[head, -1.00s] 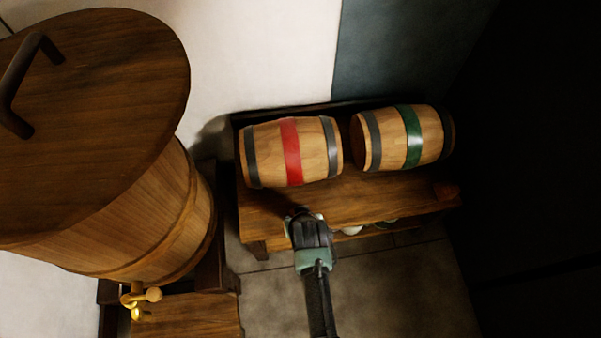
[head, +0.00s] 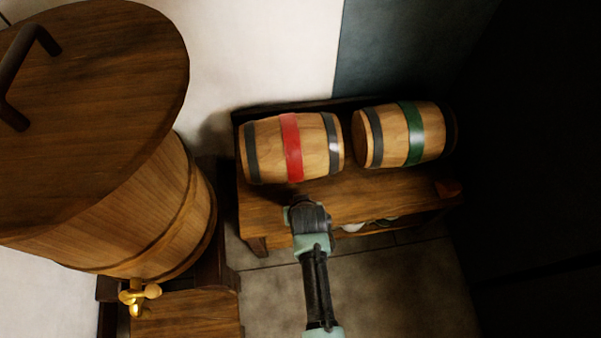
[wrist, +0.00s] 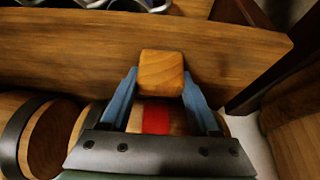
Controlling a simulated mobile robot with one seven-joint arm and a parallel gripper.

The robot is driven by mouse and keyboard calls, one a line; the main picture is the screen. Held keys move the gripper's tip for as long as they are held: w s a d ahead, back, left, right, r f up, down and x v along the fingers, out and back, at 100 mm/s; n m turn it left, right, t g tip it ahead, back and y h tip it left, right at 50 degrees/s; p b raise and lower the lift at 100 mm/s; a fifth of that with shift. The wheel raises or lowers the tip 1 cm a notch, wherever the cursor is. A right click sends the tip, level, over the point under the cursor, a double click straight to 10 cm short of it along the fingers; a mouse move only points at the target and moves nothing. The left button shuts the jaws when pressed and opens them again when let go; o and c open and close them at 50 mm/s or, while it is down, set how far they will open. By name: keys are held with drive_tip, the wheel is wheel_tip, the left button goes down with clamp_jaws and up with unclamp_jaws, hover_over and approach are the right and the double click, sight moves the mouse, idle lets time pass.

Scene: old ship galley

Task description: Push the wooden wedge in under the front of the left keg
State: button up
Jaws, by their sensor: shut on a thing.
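The left keg (head: 262,150) lies on its side on the wooden bench (head: 380,197), with a red band around its middle and dark hoops. My gripper (head: 304,203) is at the bench's front edge, just in front of this keg. In the wrist view my gripper (wrist: 160,90) is shut on the light wooden wedge (wrist: 161,72), held between its two blue fingers. The red-banded keg also shows in the wrist view (wrist: 155,117), partly behind the gripper. The wedge is hidden in the head view. I cannot tell whether it touches the keg.
A second keg (head: 432,138) with a green band lies to the right. A small reddish-brown piece (head: 448,188) sits at the bench's right end. A large barrel (head: 165,215) with a brass tap (head: 139,296) stands at left. Pale round items (head: 353,227) show below the bench top.

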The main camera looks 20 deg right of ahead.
drive_tip(key=shift+w+d+f+b, duration=0.1)
drive_tip(key=shift+w+d+b, duration=0.25)
drive_tip(key=shift+w, duration=0.55)
drive_tip(key=shift+w+d+r+b, duration=0.1)
drive_tip(key=shift+w+d+b, duration=0.1)
drive_tip(key=shift+w+b, duration=0.6)
drive_tip(key=shift+w+d+f+b, duration=0.1)
drive_tip(key=shift+w+d+b, duration=0.15)
drive_tip(key=shift+w, duration=0.8)
drive_tip(key=o, duration=1.1)
drive_tip(key=shift+c, duration=0.2)
drive_tip(key=shift+c, duration=0.6)
drive_tip(key=p+v, duration=0.2)
drive_tip(key=p, duration=0.1)
drive_tip(key=shift+s+a+r, duration=0.1)
drive_tip(key=shift+s+r, duration=0.1)
drive_tip(key=p+v, duration=0.2)
drive_tip(key=p, duration=0.1)
drive_tip(key=s+p+v, duration=0.1)
drive_tip(key=p+v, duration=0.4)
drive_tip(key=p, duration=0.1)
drive_tip(key=shift+s+a+f, duration=0.15)
drive_tip(key=shift+s+a, duration=0.1)
drive_tip(key=shift+s, duration=0.05)
